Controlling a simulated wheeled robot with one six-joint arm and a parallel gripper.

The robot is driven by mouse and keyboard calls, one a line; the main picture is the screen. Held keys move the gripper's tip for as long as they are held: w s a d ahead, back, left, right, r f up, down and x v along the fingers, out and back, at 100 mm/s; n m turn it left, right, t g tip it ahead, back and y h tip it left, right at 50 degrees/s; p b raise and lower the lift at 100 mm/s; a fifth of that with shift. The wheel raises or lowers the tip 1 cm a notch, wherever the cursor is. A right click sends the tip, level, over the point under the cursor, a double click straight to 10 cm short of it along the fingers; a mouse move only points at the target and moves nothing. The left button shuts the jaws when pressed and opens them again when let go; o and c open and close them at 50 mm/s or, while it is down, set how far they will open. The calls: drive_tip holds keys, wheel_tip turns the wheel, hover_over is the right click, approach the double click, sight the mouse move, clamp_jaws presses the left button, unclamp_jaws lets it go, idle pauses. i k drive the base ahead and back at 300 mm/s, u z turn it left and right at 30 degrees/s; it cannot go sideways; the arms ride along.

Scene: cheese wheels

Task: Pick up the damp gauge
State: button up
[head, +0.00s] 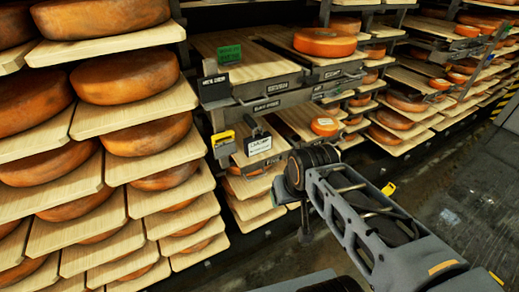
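A small yellow-and-black device (223,139) sits at the front edge of a shelf board left of centre; it looks like the damp gauge, but its face is too small to read. Just right of it, a dark upright piece with a white label (257,143) stands at the same shelf front. My arm reaches in from the lower right. Its dark end, with my gripper (305,228), is right of and below the device, apart from it. The fingers are mostly hidden behind my own arm, so their opening does not show.
Racks of wooden boards (155,106) with orange cheese wheels (125,75) fill the left and back. A green tag (229,54) lies on an upper board.

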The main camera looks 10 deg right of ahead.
sight(258, 144)
drive_tip(key=k, duration=0.5)
drive_tip(key=z, duration=0.9)
drive_tip(key=i, duration=1)
drive_tip(key=u, duration=1.75)
